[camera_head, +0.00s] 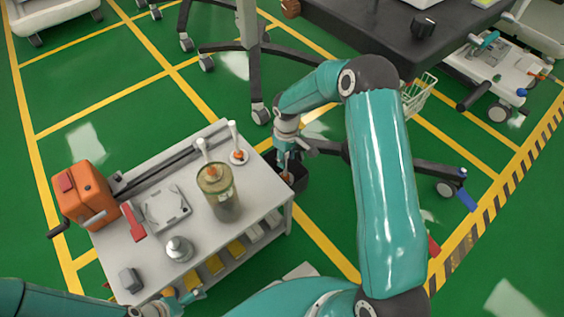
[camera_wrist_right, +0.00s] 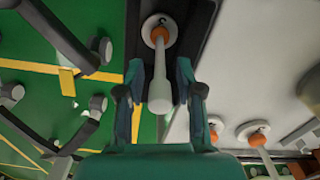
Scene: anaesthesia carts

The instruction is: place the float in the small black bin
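The float is a white rod with an orange ball and a round white disc. In the right wrist view the float (camera_wrist_right: 161,62) stands between my right gripper's fingers (camera_wrist_right: 159,100), with visible gaps on both sides, so the gripper looks open. Its disc end is over the dark inside of the small black bin (camera_wrist_right: 197,45). In the head view the black bin (camera_head: 299,178) is at the cart's right edge, and my right gripper (camera_head: 287,165) points down into it, partly hiding the float. My left gripper (camera_head: 180,302) is low at the cart's front; its opening is unclear.
The grey cart (camera_head: 150,262) holds another similar float (camera_head: 237,150), a glass jar (camera_head: 220,195), an orange box (camera_head: 86,193), a scale (camera_head: 165,207), a red tool (camera_head: 132,222) and a metal weight (camera_head: 179,248). A wheeled stand (camera_head: 255,85) and a dark table (camera_head: 380,35) are behind.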

